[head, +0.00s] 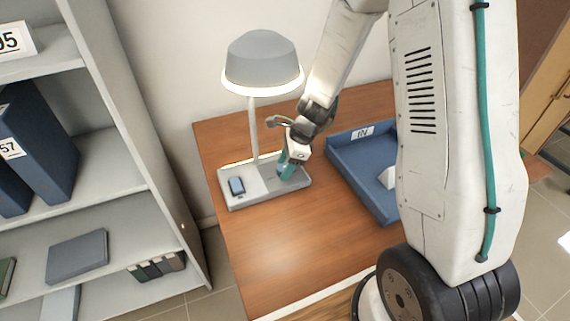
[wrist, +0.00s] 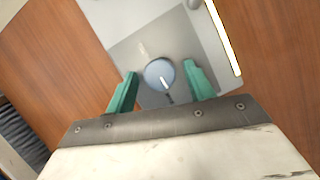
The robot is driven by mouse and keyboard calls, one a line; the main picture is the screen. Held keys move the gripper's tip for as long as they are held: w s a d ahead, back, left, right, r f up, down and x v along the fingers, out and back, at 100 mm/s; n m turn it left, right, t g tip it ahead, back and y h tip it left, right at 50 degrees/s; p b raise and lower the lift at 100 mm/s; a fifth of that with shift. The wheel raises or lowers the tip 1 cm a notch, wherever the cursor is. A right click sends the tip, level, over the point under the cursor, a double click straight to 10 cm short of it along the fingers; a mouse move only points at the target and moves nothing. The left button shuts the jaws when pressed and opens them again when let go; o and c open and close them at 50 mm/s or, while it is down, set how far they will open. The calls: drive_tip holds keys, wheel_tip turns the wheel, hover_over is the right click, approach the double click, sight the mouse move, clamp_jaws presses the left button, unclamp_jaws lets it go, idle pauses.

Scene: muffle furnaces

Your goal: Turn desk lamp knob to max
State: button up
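The desk lamp (head: 262,66) has a grey shade, glowing at its lower rim, on a thin post above a light grey base (head: 238,201). A blue switch or block (head: 237,186) sits on the left of the base. The round grey-blue knob (wrist: 159,74) with a white pointer mark shows in the wrist view. My gripper (wrist: 158,88) has its teal fingers apart, one on each side of the knob, with visible gaps. In the head view my gripper (head: 287,169) is down at the right part of the base and mostly hides the knob.
A blue tray (head: 352,178) labelled IN stands right of the lamp on the wooden desk (head: 275,255). A grey shelf with binders (head: 38,150) stands at the left. The desk front is clear.

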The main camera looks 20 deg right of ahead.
drive_tip(key=c, duration=0.8)
drive_tip(key=shift+m+t, duration=0.6)
drive_tip(key=shift+m, duration=0.9)
drive_tip(key=o, duration=1)
drive_tip(key=shift+s, duration=0.1)
drive_tip(key=v, duration=0.7)
drive_tip(key=shift+r, duration=0.4)
